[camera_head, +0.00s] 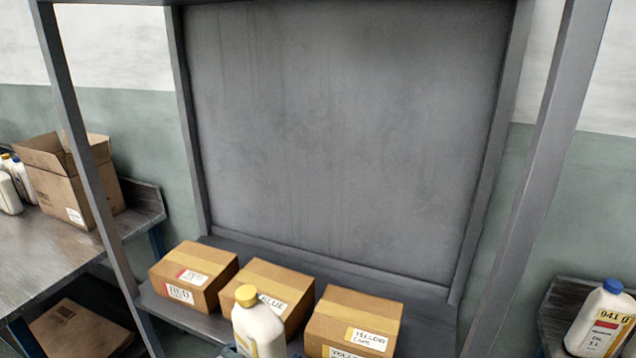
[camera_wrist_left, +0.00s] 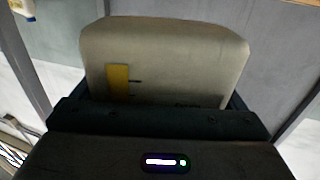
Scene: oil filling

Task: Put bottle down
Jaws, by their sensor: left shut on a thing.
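A white bottle with a yellow cap (camera_head: 258,325) stands upright at the bottom middle of the head view, in front of the boxes. Its lower part is cut off by the picture edge. In the left wrist view the bottle (camera_wrist_left: 165,62) fills the upper middle, with a yellow patch on its side. My left gripper (camera_wrist_left: 155,104) is shut on this bottle, with dark fingers on either side of it. Whether the bottle touches any surface cannot be seen. My right gripper is not in view.
Boxes labelled red (camera_head: 190,278), blue (camera_head: 268,292) and yellow (camera_head: 352,322) sit on a grey shelf (camera_head: 425,300) between metal posts. A blue-capped bottle (camera_head: 600,322) stands on the right table. An open carton (camera_head: 70,180) and white bottles (camera_head: 8,190) are on the left table.

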